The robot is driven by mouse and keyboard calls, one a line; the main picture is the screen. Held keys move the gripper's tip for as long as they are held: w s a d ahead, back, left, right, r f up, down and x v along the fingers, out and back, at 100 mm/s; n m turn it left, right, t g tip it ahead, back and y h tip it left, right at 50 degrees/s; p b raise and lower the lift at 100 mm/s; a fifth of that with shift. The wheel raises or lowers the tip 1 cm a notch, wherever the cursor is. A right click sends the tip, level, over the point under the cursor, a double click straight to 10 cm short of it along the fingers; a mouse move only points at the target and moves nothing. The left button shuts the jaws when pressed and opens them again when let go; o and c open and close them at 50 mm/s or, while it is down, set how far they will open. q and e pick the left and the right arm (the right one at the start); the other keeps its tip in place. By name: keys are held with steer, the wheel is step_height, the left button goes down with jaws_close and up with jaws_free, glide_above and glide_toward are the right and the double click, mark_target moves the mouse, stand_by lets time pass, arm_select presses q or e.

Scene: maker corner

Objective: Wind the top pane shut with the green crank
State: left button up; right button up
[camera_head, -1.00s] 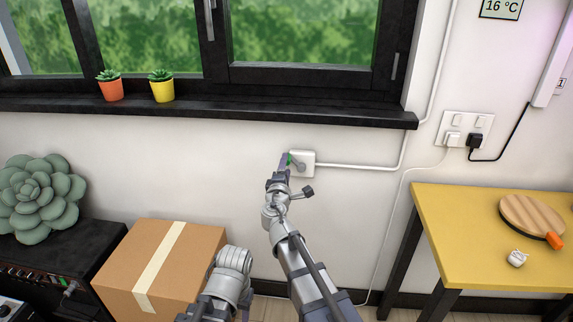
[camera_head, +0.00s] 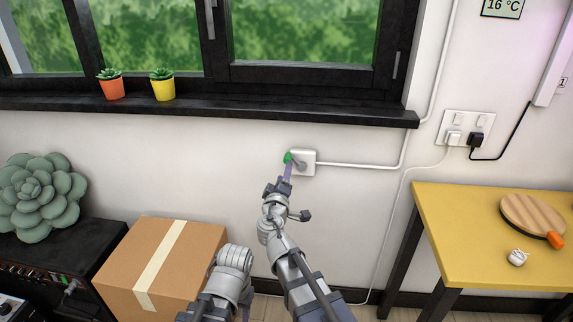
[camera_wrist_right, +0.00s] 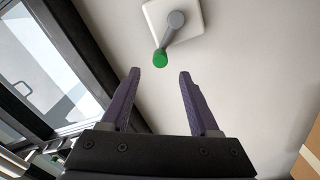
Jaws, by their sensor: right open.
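The green crank knob (camera_head: 288,157) sits on the end of a grey crank arm on a white wall box (camera_head: 305,163) below the sill. In the right wrist view the green knob (camera_wrist_right: 160,58) and its grey arm (camera_wrist_right: 170,30) show ahead of the fingers. My right gripper (camera_head: 287,172) is just below the knob. It is open, and its two fingers (camera_wrist_right: 157,80) stand apart with nothing between them; the knob is just beyond their tips. My left arm shows at the bottom, but its gripper is not in view. The top pane is not clearly visible.
A black sill (camera_head: 200,112) runs above, with an orange pot (camera_head: 112,89) and a yellow pot (camera_head: 162,90). A cardboard box (camera_head: 140,262) stands lower left. A yellow table (camera_head: 470,260) is at right. A white conduit (camera_head: 360,167) leads from the wall box.

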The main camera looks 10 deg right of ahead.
steer(key=m, duration=1.1)
steer(key=shift+w, duration=0.1)
steer(key=x, duration=0.7)
steer(key=shift+w+d+f, duration=0.1)
steer(key=shift+w+d, duration=0.05)
steer(key=shift+w, duration=0.25)
steer(key=shift+c, duration=0.4)
jaws_close()
